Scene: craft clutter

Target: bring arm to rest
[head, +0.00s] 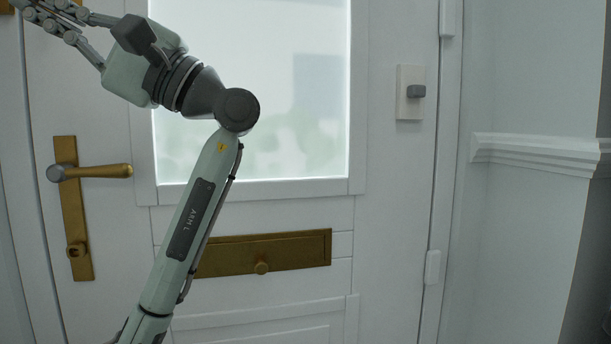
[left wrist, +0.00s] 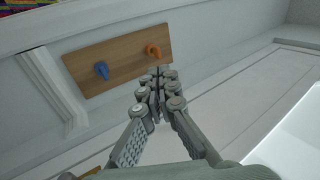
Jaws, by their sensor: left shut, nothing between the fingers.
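My left arm (head: 192,222) rises from the bottom left of the head view, in front of a white door, and bends at a dark joint toward the upper left. My left gripper (head: 45,12) is at the top left corner, partly cut off by the frame edge. In the left wrist view the left gripper (left wrist: 157,80) has its fingers together, with nothing between them. Behind the fingers is a wooden board (left wrist: 112,57) on the wall with a blue hook (left wrist: 102,70) and an orange hook (left wrist: 153,50). My right gripper is in neither view.
The white door (head: 395,215) has a lit glass pane (head: 310,100), a brass handle (head: 100,171), a brass letter plate (head: 300,249) and a small grey knob (head: 416,91) on a plate. A ledge moulding (head: 530,152) runs along the wall at right.

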